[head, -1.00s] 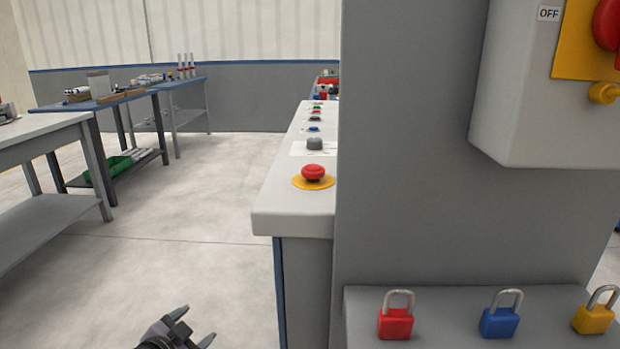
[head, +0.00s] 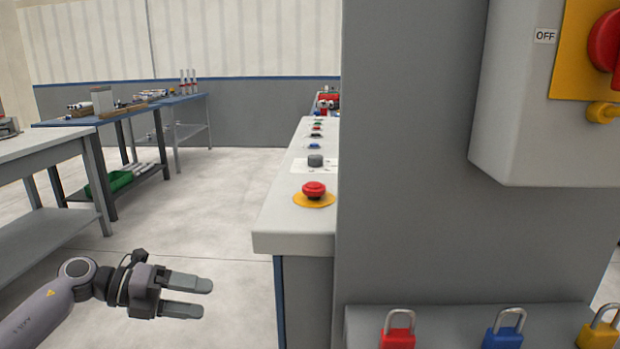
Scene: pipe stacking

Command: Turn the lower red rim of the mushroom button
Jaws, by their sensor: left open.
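The red mushroom button (head: 314,189) stands on a yellow round plate (head: 314,201) near the front end of a light grey console (head: 292,242). Its lower rim is too small to make out clearly. My left gripper (head: 207,299) is open and empty, at the lower left of the head view. It points right, toward the console's front end, and is apart from the button. My right gripper is not in view.
A large grey panel (head: 420,180) stands right of the button, with a switch box (head: 545,110) on it. Padlocks, one red (head: 397,334), sit on a ledge below. Several controls line the console behind the button. Workbenches stand at left; the floor between is clear.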

